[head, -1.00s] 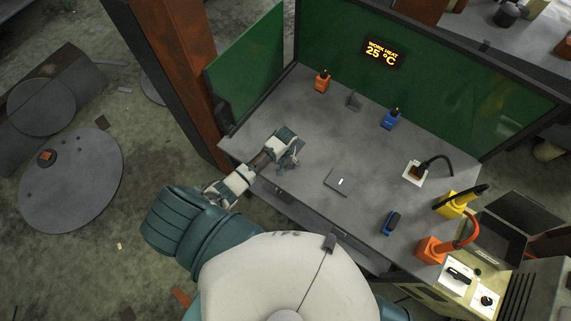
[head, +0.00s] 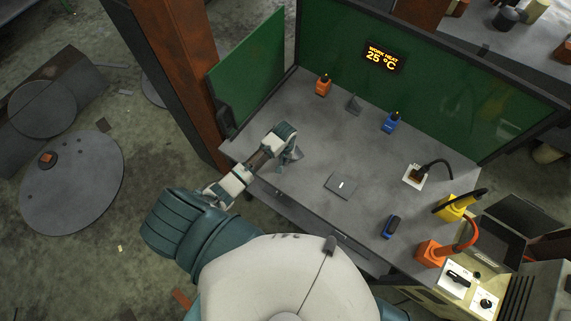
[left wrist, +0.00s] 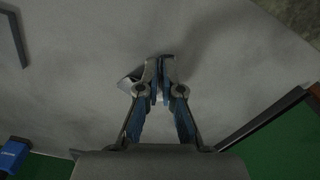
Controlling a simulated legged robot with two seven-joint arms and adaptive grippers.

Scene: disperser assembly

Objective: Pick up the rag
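The rag is a small grey piece of cloth on the left part of the grey worktable (head: 312,115). In the left wrist view the rag (left wrist: 133,77) shows beside and just past the fingertips, its light edge standing out at the left. My left gripper (left wrist: 161,66) has its two fingers drawn together, with the cloth pinched at the tips, low over the tabletop. In the head view my left gripper (head: 290,155) hides much of the cloth. My right gripper is not in view.
Orange (head: 323,85) and blue (head: 390,122) bottle-like items stand toward the back. A flat grey plate (head: 341,186) lies mid-table, with a blue item (head: 391,226) farther right. A white socket with a black cable (head: 413,175) is at right. Green panels border the table.

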